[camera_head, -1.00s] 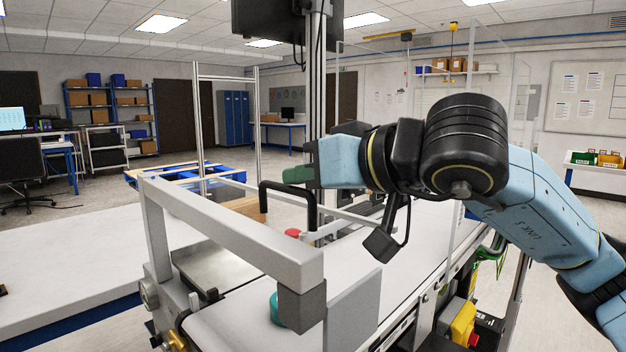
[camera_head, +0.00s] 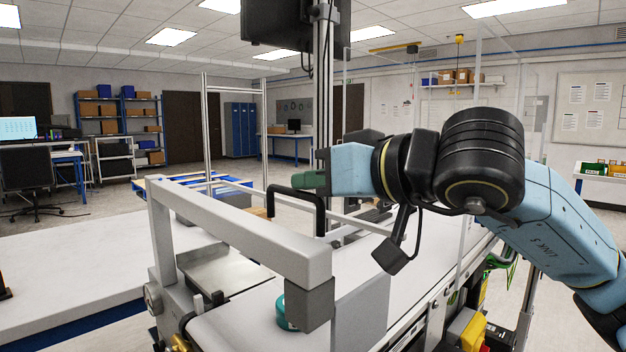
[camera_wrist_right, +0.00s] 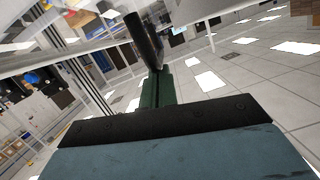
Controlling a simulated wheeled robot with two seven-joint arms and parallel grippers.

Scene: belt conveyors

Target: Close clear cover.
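The clear cover's see-through panes are hard to make out. A black handle (camera_head: 298,202) stands near the grey frame bar (camera_head: 240,232) over the conveyor. My right gripper (camera_head: 308,180) comes in from the right, its green fingertips level with the handle's top and very close to it. In the right wrist view the green fingers (camera_wrist_right: 157,92) lie together with a thin dark seam, and the black handle (camera_wrist_right: 146,42) shows just beyond their tips. I see no clear grip on the handle. My left gripper is out of view.
A white conveyor belt (camera_head: 240,325) runs under the frame, with a teal round part (camera_head: 284,312) on it, partly hidden by the grey bracket. A yellow switch box (camera_head: 468,330) is at the lower right. A white table surface (camera_head: 70,260) is on the left.

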